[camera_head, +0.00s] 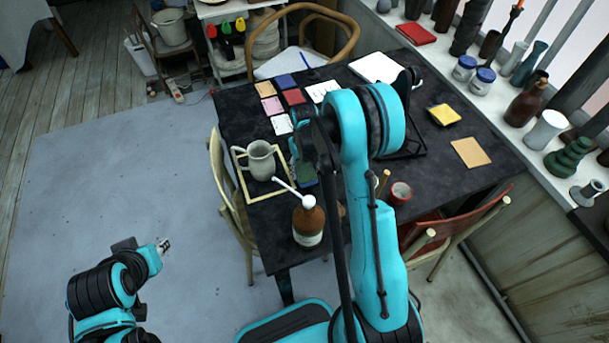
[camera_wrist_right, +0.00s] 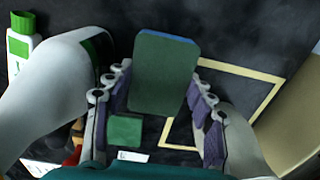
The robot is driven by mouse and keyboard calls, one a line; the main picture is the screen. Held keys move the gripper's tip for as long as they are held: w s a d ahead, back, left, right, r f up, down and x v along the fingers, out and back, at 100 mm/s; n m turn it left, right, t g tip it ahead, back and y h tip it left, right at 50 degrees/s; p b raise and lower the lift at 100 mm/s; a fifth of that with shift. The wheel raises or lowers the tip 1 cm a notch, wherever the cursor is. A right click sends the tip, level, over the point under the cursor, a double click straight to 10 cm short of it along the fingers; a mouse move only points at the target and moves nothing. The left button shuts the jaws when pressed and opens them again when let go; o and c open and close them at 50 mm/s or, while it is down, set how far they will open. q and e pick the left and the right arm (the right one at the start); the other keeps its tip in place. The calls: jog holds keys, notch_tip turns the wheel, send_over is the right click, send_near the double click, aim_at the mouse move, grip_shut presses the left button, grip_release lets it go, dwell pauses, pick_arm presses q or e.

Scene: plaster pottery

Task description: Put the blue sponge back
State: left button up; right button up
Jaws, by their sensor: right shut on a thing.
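The sponge (camera_wrist_right: 165,75), dark green on its broad face with a blue edge, is between the finger pads of my right gripper (camera_wrist_right: 160,105) in the right wrist view. That gripper is shut on it. In the head view my right gripper (camera_head: 301,142) is over the left part of the black table (camera_head: 345,215), right of the grey pitcher. A small green-and-blue patch shows beneath it, and I cannot tell if it is the sponge. My left gripper (camera_head: 162,246) is out over the floor, away from the table. Its fingers are too small to read.
The pitcher (camera_head: 260,160) stands by a pale yellow frame (camera_head: 246,193). A brown bottle (camera_head: 308,222) with a white top stands at the near edge. The table's right part has free room.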

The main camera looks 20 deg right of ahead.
notch_tip(320, 180, down, 2)
jog(key=shift+f, duration=0.25)
jog(key=shift+b, duration=0.3)
jog(key=shift+f, duration=0.15)
jog(key=o, duration=1.1)
